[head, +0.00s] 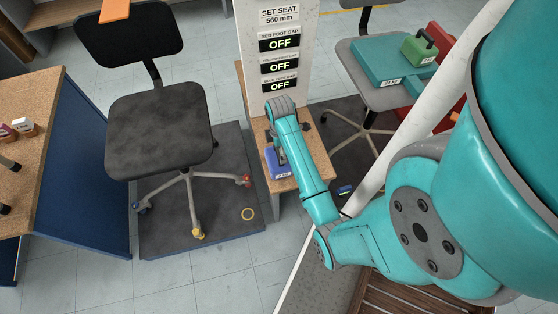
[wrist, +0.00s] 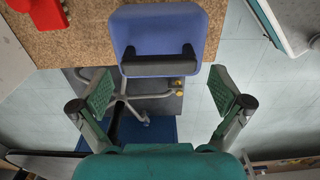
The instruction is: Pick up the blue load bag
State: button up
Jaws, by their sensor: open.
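The blue load bag (head: 274,166) sits on a small cork-topped stand (head: 316,166) in the head view, partly hidden by my gripper and forearm. In the wrist view the blue bag (wrist: 160,32) is at top centre, with a black handle bar (wrist: 159,62) across its near side. My gripper (wrist: 161,92) is open and empty, its green pads on either side and nearer the camera than the handle. The pads are apart from the bag. In the head view my gripper (head: 273,138) is above the bag, its fingers hard to make out.
A white panel (head: 248,45) with "OFF" displays stands behind the stand. A dark chair (head: 158,130) is on a mat at left. A grey chair (head: 352,58) at right carries a green bag (head: 419,50) and teal cases. A red object (wrist: 38,25) lies near the blue bag.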

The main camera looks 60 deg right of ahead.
jog(key=shift+w+f, duration=0.15)
jog(key=shift+f, duration=1.8)
jog(key=c, duration=1.3)
jog(key=shift+d+r, duration=0.1)
jog(key=shift+r, duration=0.05)
jog(key=shift+c, duration=1.4)
jog(key=shift+r, duration=0.1)
